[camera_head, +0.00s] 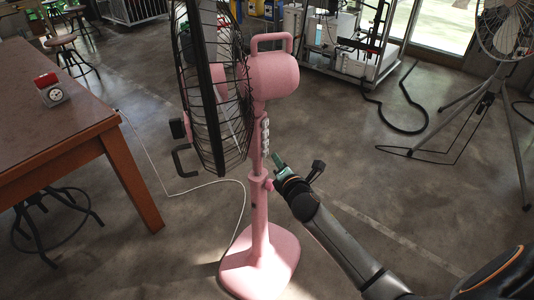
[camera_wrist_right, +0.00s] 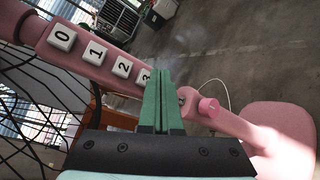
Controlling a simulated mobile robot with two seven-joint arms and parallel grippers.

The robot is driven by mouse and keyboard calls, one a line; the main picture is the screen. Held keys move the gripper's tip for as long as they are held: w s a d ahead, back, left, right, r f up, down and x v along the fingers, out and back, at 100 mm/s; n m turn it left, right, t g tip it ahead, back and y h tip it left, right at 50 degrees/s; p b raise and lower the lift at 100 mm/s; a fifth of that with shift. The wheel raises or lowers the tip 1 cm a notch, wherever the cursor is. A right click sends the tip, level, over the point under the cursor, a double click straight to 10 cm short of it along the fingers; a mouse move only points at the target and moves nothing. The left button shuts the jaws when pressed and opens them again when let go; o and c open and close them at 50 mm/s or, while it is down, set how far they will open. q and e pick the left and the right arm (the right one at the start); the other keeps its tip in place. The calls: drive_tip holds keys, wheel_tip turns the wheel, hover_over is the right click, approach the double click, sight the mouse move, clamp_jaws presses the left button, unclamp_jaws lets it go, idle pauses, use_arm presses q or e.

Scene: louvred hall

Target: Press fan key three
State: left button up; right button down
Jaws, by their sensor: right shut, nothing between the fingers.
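The pink standing fan (camera_head: 272,75) stands upright with its black wire cage to the left. A column of pale keys (camera_head: 265,135) runs down its post. In the right wrist view, white keys marked 0 (camera_wrist_right: 62,37), 1 (camera_wrist_right: 95,52) and 2 (camera_wrist_right: 122,66) show in a slanting row. Key three (camera_wrist_right: 144,75) is beside the green fingertips and partly hidden by them. My right gripper (camera_head: 278,161) is shut and empty, just right of the post below the keys; its fingers also show in the wrist view (camera_wrist_right: 159,74). Contact with key three cannot be told. My left gripper is out of view.
A brown table (camera_head: 62,120) with a red-and-white timer (camera_head: 52,90) stands at left. A white cord (camera_head: 165,190) crosses the floor to the fan. Another fan on a tripod (camera_head: 503,60) stands at right. The floor between is mostly clear.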

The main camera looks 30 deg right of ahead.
drive_tip(key=shift+w+a, duration=0.2)
drive_tip(key=shift+w, duration=0.2)
drive_tip(key=shift+w+a, duration=0.25)
drive_tip(key=shift+w, duration=0.05)
idle(0.7)
idle(0.4)
drive_tip(key=shift+s+d+p, duration=0.45)
drive_tip(key=shift+s, duration=0.25)
drive_tip(key=s+d, duration=0.1)
drive_tip(key=s+p, duration=0.1)
drive_tip(key=s+d, duration=0.1)
drive_tip(key=s, duration=0.1)
drive_tip(key=shift+s+d+p, duration=0.1)
drive_tip(key=shift+d+p, duration=0.25)
drive_tip(key=shift+p, duration=0.05)
